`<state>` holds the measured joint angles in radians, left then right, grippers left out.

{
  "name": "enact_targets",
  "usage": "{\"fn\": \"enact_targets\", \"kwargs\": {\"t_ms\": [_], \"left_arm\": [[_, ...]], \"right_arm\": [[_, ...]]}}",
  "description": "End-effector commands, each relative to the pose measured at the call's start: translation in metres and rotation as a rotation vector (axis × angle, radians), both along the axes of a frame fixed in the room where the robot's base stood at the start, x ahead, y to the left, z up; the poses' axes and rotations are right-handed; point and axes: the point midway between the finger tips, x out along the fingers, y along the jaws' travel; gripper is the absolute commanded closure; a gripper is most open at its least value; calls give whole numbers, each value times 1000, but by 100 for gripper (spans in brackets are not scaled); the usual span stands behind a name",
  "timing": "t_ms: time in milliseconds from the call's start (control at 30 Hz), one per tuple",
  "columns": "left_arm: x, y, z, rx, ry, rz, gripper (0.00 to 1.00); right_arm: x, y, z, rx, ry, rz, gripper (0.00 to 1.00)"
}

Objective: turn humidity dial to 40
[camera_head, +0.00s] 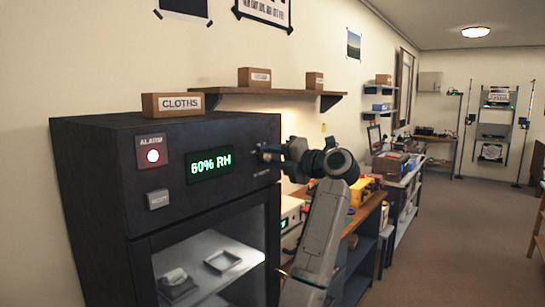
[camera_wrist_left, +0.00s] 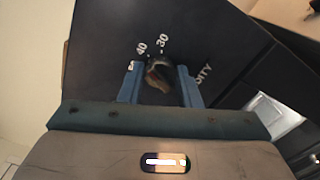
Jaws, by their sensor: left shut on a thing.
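The humidity dial (camera_wrist_left: 158,76) is a dark round knob on the dark front of the cabinet (camera_head: 95,190). Marks reading 40 and 30 show beside it in the left wrist view, and part of the word "humidity" shows at the right. My left gripper (camera_wrist_left: 159,82) has its blue fingers on both sides of the dial and is shut on it. In the head view my left gripper (camera_head: 268,153) reaches the panel's right side and hides the dial. The green display (camera_head: 210,164) reads 60% RH. My right gripper is in no view.
A glass door (camera_head: 210,265) is below, with small items inside. A box labelled CLOTHS (camera_head: 172,105) stands on top. A cluttered bench (camera_head: 370,205) extends to the right.

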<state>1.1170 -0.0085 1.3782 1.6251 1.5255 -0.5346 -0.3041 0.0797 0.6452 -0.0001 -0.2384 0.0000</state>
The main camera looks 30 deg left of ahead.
Motion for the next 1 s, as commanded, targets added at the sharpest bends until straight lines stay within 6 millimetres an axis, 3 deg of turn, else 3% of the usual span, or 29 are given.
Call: {"fn": "enact_targets", "kwargs": {"t_ms": [167,200,300,667,1000], "left_arm": [[0,0,0,0,-1,-1,92],[0,0,0,0,-1,-1,68],[0,0,0,0,-1,-1,48],[0,-5,-1,0,-2,-2,48],[-4,-66,-4,-2,-2,-4,48]], "right_arm": [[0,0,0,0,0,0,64],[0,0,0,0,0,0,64],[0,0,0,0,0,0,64],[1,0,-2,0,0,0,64],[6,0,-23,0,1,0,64]]}}
